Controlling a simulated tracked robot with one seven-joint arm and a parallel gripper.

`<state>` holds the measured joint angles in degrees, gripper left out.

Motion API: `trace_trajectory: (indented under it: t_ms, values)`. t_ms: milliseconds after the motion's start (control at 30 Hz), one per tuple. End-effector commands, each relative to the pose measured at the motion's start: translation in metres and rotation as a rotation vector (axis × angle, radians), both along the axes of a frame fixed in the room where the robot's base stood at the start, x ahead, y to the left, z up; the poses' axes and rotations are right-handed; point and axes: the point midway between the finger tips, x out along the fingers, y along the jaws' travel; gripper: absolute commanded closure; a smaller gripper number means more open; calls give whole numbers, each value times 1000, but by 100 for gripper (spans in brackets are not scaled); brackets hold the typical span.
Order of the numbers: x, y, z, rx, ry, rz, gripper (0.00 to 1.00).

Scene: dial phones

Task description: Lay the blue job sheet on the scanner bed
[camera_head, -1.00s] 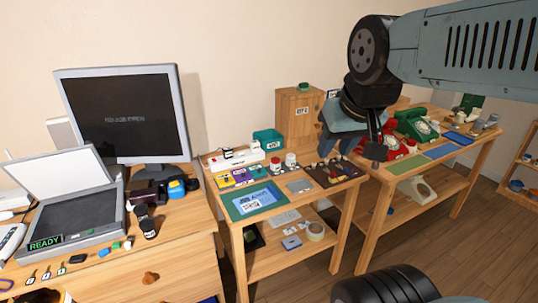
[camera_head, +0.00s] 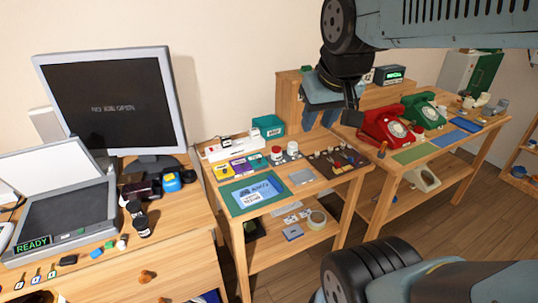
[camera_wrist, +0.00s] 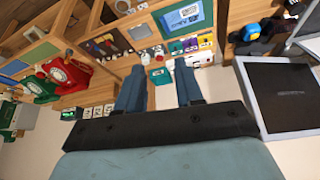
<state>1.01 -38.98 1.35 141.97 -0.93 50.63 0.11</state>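The blue job sheet (camera_head: 257,191), printed with white patches and text, lies on a dark green mat (camera_head: 236,205) on the middle table. It also shows in the wrist view (camera_wrist: 185,15). The scanner (camera_head: 68,222) stands on the left desk with its pale lid (camera_head: 45,165) raised. Its dark bed (camera_head: 70,208) looks bare, and its green label reads READY. My gripper (camera_head: 338,112) hangs in the air in front of the back of the middle table, right of the sheet and well apart from it. In the wrist view its two blue fingers (camera_wrist: 158,90) are spread with nothing between them.
A monitor (camera_head: 112,100) reading NO JOB OPEN stands behind the scanner. Cartridges (camera_head: 238,167), a teal bin (camera_head: 268,128) and a tool tray (camera_head: 335,160) crowd the middle table. Red (camera_head: 388,125) and green (camera_head: 425,108) phones stand on the right table. Small items line the desk's front.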

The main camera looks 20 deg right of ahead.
Motion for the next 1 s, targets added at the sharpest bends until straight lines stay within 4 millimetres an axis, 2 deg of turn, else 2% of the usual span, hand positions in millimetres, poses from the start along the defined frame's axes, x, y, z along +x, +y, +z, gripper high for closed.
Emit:
trace_trajectory:
  t_ms: [267,467,767,1000]
  values:
    - [64,-3,-25,-77,105,14,64]
    - [110,-5,-54,-112,179,40,64]
    - [174,-8,-113,-132,283,93,64]
    - [217,-9,-173,-117,358,144,64]
